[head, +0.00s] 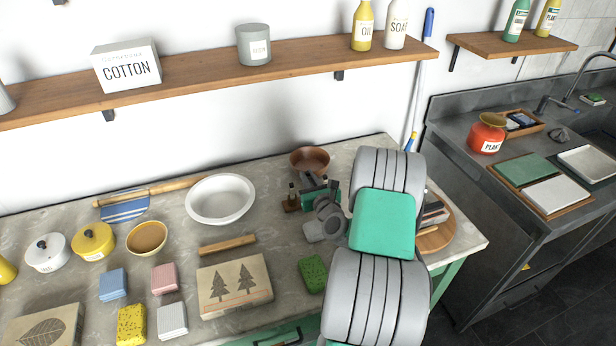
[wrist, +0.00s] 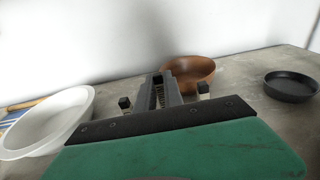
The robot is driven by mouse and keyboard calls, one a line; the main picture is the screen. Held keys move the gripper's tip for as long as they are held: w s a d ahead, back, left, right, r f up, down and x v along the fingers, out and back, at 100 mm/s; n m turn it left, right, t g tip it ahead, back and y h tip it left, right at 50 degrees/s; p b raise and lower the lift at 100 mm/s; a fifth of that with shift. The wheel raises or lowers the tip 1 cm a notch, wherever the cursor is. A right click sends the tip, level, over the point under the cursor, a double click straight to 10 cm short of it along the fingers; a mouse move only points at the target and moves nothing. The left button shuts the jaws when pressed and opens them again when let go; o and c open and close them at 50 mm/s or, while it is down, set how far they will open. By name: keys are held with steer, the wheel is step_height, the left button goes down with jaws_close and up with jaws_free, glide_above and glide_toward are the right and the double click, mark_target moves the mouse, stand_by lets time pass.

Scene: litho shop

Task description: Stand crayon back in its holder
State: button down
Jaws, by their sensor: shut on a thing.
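My gripper (wrist: 164,82) reaches out over the worktop in the wrist view, its two dark fingers close together. It is shut on the crayon, which is mostly hidden between the fingers. In the head view my gripper (head: 319,190) is partly covered by my own arm. A small brown wooden holder (head: 291,207) stands just left of it, with a dark-tipped, pale-banded crayon (head: 292,190) upright in it. The holder's sockets are hidden.
A brown bowl (head: 310,158) stands close behind my gripper. A white basin (head: 220,199) is to the left, and a dark round dish (wrist: 291,86) is to the right in the wrist view. A wooden roller (head: 227,245) and a green sponge (head: 312,273) lie nearer. A shelf (head: 200,79) runs above.

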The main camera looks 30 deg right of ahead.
steer(key=shift+f+b, duration=0.3)
steer(key=shift+f, duration=0.35)
steer(key=c, duration=1.4)
jaws_free()
steer(key=b+v, duration=0.1)
steer(key=v, duration=0.6)
steer(key=shift+f+b, duration=0.1)
steer(key=shift+b, duration=0.3)
steer(key=shift+s+a, duration=0.1)
steer(key=shift+s, duration=0.35)
steer(key=shift+a, duration=0.1)
